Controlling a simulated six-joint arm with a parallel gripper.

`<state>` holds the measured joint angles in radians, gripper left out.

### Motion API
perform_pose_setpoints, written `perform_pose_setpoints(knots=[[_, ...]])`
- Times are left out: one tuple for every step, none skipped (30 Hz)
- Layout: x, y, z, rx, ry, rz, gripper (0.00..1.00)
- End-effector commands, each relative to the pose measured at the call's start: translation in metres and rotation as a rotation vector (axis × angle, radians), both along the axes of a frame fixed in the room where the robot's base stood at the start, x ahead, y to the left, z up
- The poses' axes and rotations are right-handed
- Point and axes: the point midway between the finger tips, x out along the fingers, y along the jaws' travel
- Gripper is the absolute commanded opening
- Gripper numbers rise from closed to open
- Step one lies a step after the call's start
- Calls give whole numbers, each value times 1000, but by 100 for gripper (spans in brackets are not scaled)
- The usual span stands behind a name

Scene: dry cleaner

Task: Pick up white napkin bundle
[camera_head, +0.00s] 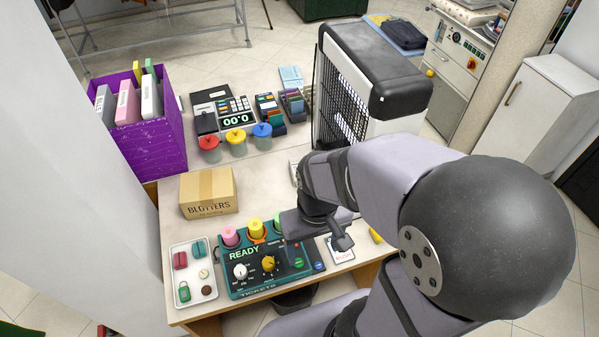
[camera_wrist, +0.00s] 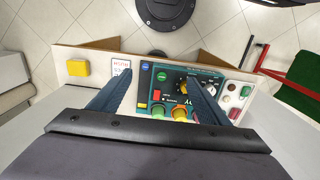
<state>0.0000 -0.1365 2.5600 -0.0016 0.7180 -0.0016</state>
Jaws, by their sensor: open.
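I cannot make out a white napkin bundle in either view. A pale object (camera_head: 294,174) on the counter is mostly hidden behind my arm, and I cannot tell what it is. My gripper (camera_head: 341,240) is low over the front of the counter, beside the right end of the green ticket machine (camera_head: 240,284). In the wrist view my gripper (camera_wrist: 160,74) has its two fingers wide apart with nothing between them. Below them lie the ticket machine (camera_wrist: 164,84) and a white card with red print (camera_wrist: 121,66).
A white tray (camera_head: 187,245) of small items, a "BLOTTERS" box (camera_head: 209,193) and a purple file box (camera_head: 152,143) stand left. Three lidded cups (camera_head: 236,143) and a price display (camera_head: 236,119) are behind. A black-and-white machine (camera_head: 385,85) stands at the back right. Bare counter (camera_head: 262,180) lies mid-left.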

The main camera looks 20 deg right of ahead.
Motion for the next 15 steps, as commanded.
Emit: perform_pose_setpoints(knots=[[0,0,0,0,0,0,70],[0,0,0,0,0,0,70],[0,0,0,0,0,0,70],[0,0,0,0,0,0,70],[0,0,1,0,0,0,70],[0,0,2,0,0,0,70],[0,0,4,0,0,0,70],[0,0,6,0,-1,0,70],[0,0,11,0,-1,0,70],[1,0,14,0,-2,0,70],[1,0,18,0,-2,0,70],[1,0,23,0,-3,0,70],[2,0,27,0,-5,0,70],[3,0,32,-1,-7,0,70],[5,-1,38,-1,-12,-1,70]])
